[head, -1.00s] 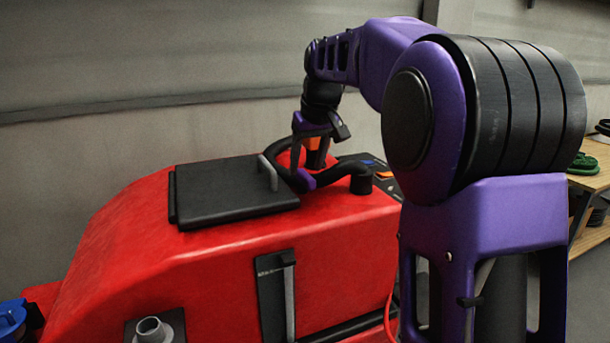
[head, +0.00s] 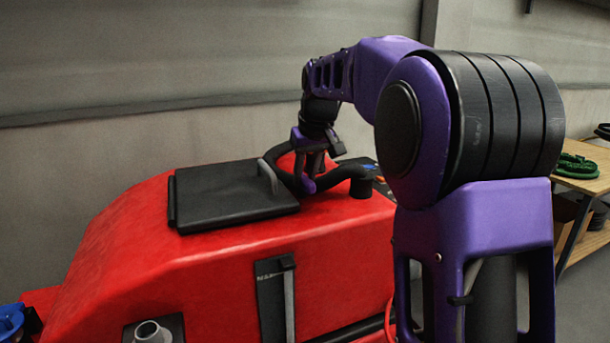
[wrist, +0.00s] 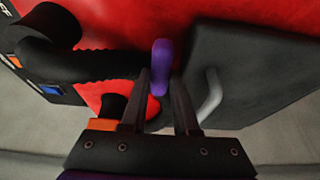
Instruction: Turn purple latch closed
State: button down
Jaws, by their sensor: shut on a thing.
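The purple latch (wrist: 161,66) is a small rounded bar beside the edge of the black tank lid (wrist: 260,75). In the wrist view it lies between my two fingertips, its long side running up and down the picture. My gripper (wrist: 161,84) is shut on it. In the head view the latch (head: 308,186) shows small below my gripper (head: 313,172), partly hidden by it and by the black hose. The lid (head: 228,192) lies flat on the red scrubber tank (head: 215,255). The latch's pivot is not clear.
A thick black ribbed hose (wrist: 105,66) runs close beside the latch. A grey handle (wrist: 210,96) stands up from the lid on the other side. A control panel with a blue switch (wrist: 50,90) lies near the hose. A wooden shelf (head: 585,180) stands at the right.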

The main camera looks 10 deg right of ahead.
jog(key=shift+a, duration=0.1)
jog(key=m+p, duration=0.1)
jog(key=m, duration=0.1)
jog(key=m+h+p, duration=0.1)
jog(key=shift+a+r+m, duration=0.15)
jog(key=shift+a+m, duration=0.15)
jog(key=shift+m, duration=0.1)
jog(key=m+p, duration=0.1)
jog(key=m+h+p, duration=0.1)
jog(key=m, duration=0.1)
jog(key=m+h+p, duration=0.1)
jog(key=m, duration=0.1)
jog(key=shift+w+a+g, duration=0.15)
jog(key=shift+a+g, duration=0.15)
jog(key=shift+a, duration=0.05)
jog(key=m, duration=0.1)
jog(key=m+h, duration=0.1)
jog(key=m, duration=0.1)
jog(key=m+g+p, duration=0.1)
jog(key=shift+w+a+m+h, duration=0.2)
jog(key=shift+w+m+h, duration=0.1)
jog(key=shift+m, duration=0.1)
jog(key=m, duration=0.1)
jog(key=m+g, duration=0.1)
jog(key=m, duration=0.2)
jog(key=shift+w+a+g+h, duration=0.1)
jog(key=shift+w+g+h, duration=0.2)
jog(key=shift+g, duration=0.1)
jog(key=shift+m, duration=0.3)
